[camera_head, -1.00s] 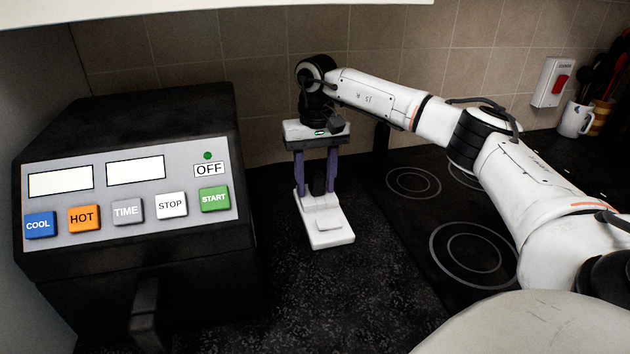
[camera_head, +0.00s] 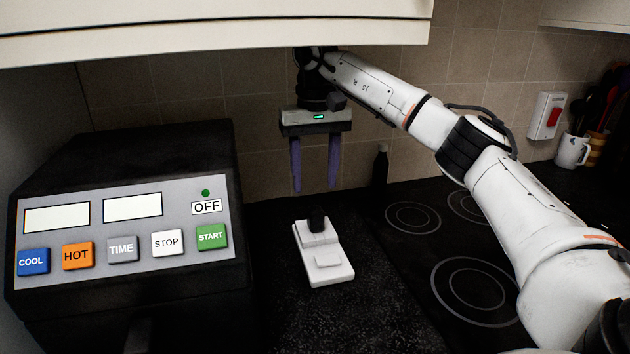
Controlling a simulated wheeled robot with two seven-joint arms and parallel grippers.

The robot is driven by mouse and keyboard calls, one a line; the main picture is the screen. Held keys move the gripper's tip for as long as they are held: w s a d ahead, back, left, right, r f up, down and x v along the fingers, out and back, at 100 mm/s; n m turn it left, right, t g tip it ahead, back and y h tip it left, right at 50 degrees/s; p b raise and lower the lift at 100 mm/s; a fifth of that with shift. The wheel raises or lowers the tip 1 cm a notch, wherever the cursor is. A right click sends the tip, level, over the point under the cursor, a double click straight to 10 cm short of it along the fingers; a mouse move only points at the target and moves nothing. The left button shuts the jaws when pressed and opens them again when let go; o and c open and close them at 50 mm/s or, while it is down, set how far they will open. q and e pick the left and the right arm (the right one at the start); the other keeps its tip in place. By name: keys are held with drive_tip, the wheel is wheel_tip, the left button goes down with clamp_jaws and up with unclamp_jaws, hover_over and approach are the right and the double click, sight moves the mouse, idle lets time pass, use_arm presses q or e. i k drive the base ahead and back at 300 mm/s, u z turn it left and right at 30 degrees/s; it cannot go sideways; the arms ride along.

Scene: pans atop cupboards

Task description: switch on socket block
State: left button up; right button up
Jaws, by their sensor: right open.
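The white socket block (camera_head: 324,256) lies on the dark worktop between the black machine and the hob. A black plug (camera_head: 316,219) stands in its far part, and a raised white switch rocker (camera_head: 327,260) sits on its near part. I cannot tell from the rocker whether it is on. My right gripper (camera_head: 314,188) hangs above and behind the block with its two purple fingers pointing down. It is open and empty, apart from the plug. My left gripper is not in view.
A black machine (camera_head: 120,160) with coloured buttons stands at left. The hob (camera_head: 440,250) lies at right, with a dark bottle (camera_head: 380,166) behind. A white cupboard (camera_head: 210,30) overhangs above my gripper. A red wall switch (camera_head: 554,116) and a mug (camera_head: 571,150) are at far right.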

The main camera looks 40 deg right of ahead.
sight(333, 260)
drive_tip(key=k, duration=1.5)
